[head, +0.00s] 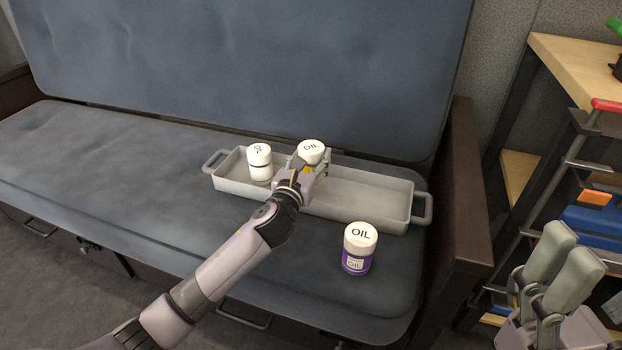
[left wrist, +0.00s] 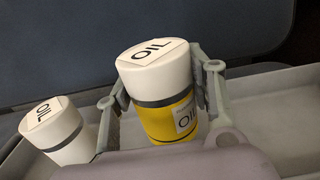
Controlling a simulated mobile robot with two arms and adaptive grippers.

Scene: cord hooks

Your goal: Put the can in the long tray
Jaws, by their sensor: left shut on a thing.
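The long grey tray (head: 365,200) with a handle at each end lies on the blue seat. My left gripper (head: 308,165) is shut on a yellow can with a white lid marked OIL (head: 311,148); its yellow body shows between the fingers in the left wrist view (left wrist: 170,118). The held can is over or in the tray's left half; its base is hidden, so I cannot tell whether it touches the floor. A white can (head: 259,168) stands in the tray's left end. A purple can with a white lid (head: 358,252) stands on the seat before the tray. My right gripper (head: 558,272) is open and empty.
The tray's right half is bare. The blue backrest (head: 250,70) rises behind the tray, and a dark armrest (head: 468,190) is close on its right. A shelf unit with a wooden top (head: 575,65) stands further right.

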